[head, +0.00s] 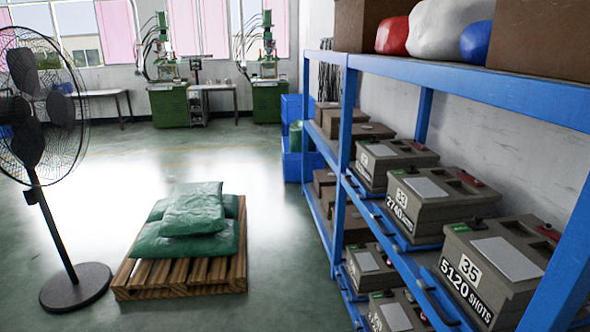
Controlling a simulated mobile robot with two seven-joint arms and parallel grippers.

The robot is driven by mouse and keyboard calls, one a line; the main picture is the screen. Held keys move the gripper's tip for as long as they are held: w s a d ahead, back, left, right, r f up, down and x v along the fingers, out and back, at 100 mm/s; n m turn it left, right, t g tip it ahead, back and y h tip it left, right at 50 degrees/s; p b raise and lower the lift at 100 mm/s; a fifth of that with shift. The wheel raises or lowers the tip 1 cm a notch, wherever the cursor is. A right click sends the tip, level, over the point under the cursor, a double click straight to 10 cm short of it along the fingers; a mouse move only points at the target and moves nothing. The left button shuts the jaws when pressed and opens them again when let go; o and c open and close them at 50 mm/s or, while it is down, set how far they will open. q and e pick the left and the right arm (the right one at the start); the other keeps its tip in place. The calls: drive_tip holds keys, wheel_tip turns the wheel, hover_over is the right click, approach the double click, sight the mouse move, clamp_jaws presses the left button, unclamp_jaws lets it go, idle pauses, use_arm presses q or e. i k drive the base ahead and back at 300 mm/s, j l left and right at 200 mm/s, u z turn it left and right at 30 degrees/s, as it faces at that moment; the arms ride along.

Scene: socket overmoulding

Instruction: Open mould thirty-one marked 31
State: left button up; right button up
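Several grey-brown moulds stand on the blue rack at the right. The nearest mould (500,262) on the middle shelf is marked 35 and 5120 SHOTS. Behind it a mould (433,205) is marked 33 and 2740. A third mould (392,165) stands farther back on the same shelf; its number is too small to read for certain. Two more moulds, one (366,270) behind the other (393,314), sit on the shelf below, with unreadable markings. No number 31 can be read clearly. All of these moulds look closed. Neither of my grippers is in view.
The blue rack (349,130) runs along the right wall, with boxes and red, white and blue bags on top. A wooden pallet (180,277) with green sacks (195,222) and a standing fan (75,287) occupy the left floor. Open floor lies between pallet and green machines (168,105).

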sight(374, 160)
drive_tip(key=i, duration=1.45)
